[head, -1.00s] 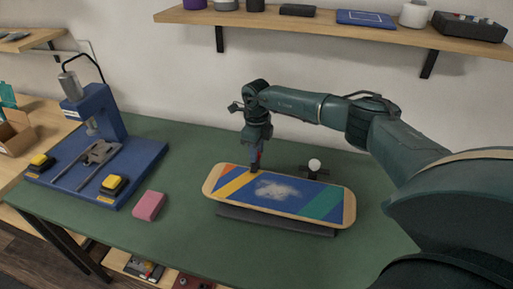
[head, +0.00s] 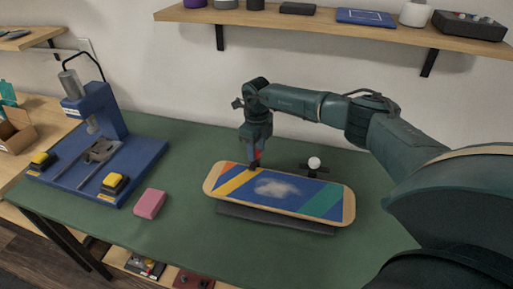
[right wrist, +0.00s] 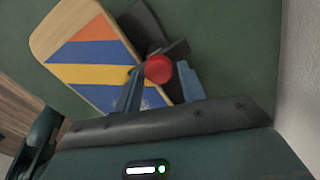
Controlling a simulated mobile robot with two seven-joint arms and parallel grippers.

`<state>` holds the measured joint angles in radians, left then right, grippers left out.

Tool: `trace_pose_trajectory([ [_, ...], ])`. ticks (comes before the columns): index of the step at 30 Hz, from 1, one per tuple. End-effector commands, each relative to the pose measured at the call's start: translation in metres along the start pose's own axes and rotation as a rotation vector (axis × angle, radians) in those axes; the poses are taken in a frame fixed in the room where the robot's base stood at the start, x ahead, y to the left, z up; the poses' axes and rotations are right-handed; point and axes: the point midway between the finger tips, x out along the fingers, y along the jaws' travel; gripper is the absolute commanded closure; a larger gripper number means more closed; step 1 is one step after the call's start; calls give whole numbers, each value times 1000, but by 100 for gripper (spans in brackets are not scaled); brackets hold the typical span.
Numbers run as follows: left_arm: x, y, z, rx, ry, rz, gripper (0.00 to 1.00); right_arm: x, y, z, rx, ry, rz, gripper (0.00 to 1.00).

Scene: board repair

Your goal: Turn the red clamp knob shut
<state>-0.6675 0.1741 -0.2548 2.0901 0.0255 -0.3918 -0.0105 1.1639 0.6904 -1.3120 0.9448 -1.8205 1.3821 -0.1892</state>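The red clamp knob (head: 258,155) shows as a small red patch at my right gripper (head: 254,163), behind the board's far left edge. In the right wrist view the round red knob (right wrist: 158,69) lies between the two blue-grey fingers of the right gripper (right wrist: 160,75). Narrow gaps show on both sides, so the fingers look open around it; contact cannot be told. The dark clamp (right wrist: 150,28) under the knob reaches to the board's edge. The skateboard deck (head: 335,208), striped orange, yellow, blue and green with a pale patch, lies on a dark stand (head: 275,221). My left gripper is not in view.
A second clamp with a white knob (head: 314,163) stands behind the board's right part. A blue press (head: 140,165) with yellow-topped blocks and a pink block (head: 150,204) are at left on the green table mat (head: 180,240). A shelf (head: 340,29) hangs above.

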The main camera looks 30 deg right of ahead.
Motion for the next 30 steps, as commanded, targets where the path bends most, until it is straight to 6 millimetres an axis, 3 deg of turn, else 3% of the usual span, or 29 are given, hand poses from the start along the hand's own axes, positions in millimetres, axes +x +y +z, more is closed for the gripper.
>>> trace_pose_trajectory([
  [4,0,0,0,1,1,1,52,0,0,0,-1,1,0,49],
  [14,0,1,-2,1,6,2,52,-7,0,0,-3,0,1,49],
  [30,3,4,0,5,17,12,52,-113,0,0,-1,-2,0,49],
])
